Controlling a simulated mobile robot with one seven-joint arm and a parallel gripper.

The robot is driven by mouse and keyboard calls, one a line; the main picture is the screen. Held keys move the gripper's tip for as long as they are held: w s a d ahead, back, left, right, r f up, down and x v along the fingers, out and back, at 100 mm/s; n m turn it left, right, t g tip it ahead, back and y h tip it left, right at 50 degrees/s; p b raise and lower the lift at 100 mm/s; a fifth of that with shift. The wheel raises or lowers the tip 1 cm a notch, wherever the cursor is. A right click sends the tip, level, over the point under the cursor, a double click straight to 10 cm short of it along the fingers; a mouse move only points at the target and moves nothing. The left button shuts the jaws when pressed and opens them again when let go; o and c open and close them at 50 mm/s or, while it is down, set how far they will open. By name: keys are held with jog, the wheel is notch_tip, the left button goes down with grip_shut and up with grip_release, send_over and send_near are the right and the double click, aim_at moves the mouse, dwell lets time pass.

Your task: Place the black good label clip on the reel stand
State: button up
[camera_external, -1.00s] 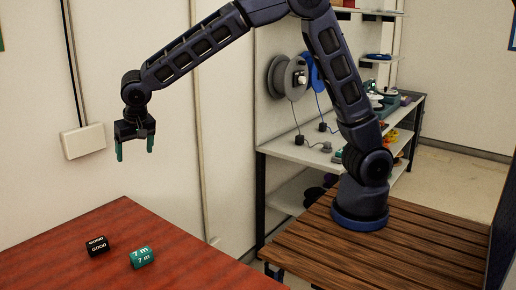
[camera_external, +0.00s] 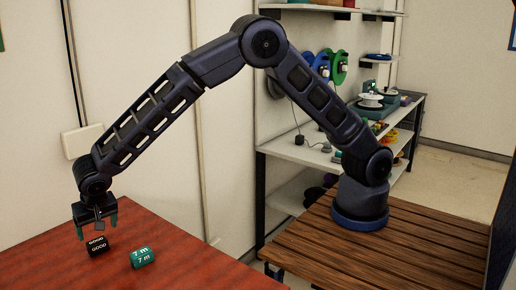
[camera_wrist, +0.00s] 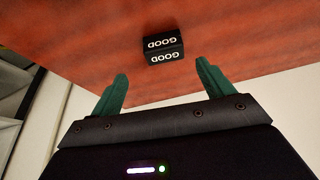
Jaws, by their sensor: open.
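The black label clip (camera_external: 97,246) with white GOOD lettering lies on the red-brown table. It also shows in the wrist view (camera_wrist: 163,50), ahead of and between the two green fingertips. My gripper (camera_external: 97,229) is open and empty, just above and behind the clip in the external view. The gripper (camera_wrist: 160,78) appears apart from the clip. A teal clip (camera_external: 142,258) marked 7 m lies to the right of the black one. I cannot make out for sure which thing is the reel stand; reels (camera_external: 318,66) hang by the wall at the back.
The red-brown table (camera_external: 60,272) is otherwise clear. A shelf rack (camera_external: 300,151) with spools and small items stands behind my base. A white wall box (camera_external: 84,141) is close behind my forearm.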

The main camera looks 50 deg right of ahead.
aim_at(96, 241)
jog(key=shift+a+x, duration=0.2)
jog(key=shift+x, duration=1.55)
jog(key=shift+a+x, duration=0.25)
jog(key=shift+x, duration=1.55)
jog(key=shift+s, duration=0.1)
jog(key=c, duration=1.1)
notch_tip(96, 241, up, 20)
jog(key=shift+r, duration=0.1)
